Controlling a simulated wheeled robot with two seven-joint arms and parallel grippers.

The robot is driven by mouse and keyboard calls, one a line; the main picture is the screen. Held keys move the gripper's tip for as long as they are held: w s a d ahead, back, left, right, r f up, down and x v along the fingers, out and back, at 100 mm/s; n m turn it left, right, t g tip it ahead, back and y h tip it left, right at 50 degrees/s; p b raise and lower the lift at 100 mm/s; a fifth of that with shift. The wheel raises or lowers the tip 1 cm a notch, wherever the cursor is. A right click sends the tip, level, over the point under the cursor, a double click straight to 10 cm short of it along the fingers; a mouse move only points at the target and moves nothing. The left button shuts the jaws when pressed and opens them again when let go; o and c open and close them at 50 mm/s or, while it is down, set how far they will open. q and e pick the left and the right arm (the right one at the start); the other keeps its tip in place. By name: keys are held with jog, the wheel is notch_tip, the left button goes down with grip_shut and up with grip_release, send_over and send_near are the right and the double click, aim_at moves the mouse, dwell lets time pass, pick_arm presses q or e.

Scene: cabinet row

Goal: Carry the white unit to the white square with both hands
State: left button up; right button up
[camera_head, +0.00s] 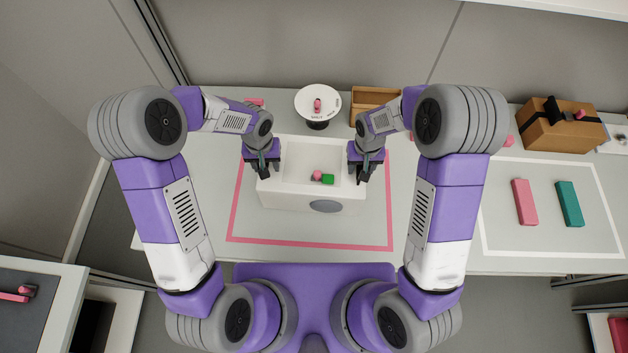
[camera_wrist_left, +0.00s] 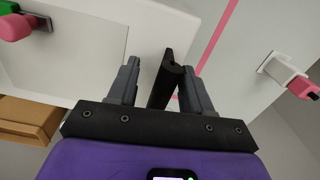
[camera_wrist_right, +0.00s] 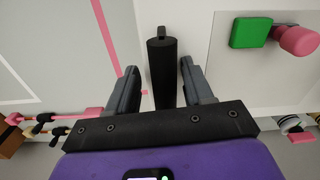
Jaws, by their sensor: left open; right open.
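The white unit (camera_head: 310,195) is an open-topped box with a grey oval on its front. It stands inside a pink square outline (camera_head: 310,242) on the counter. The white square (camera_head: 550,255) is an outline on the counter at the right.
A pink block (camera_head: 524,202) and a teal block (camera_head: 569,204) lie inside the white square. A cardboard box (camera_head: 560,130) stands behind it.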

pick_arm(q)
grip_shut()
pick_arm(e)
grip_shut()
pick_arm(q)
jog(key=shift+w+d+r, duration=0.1)
jog(key=shift+w, duration=0.1)
pick_arm(e)
jog(key=shift+a, duration=0.15)
dwell(0.8)
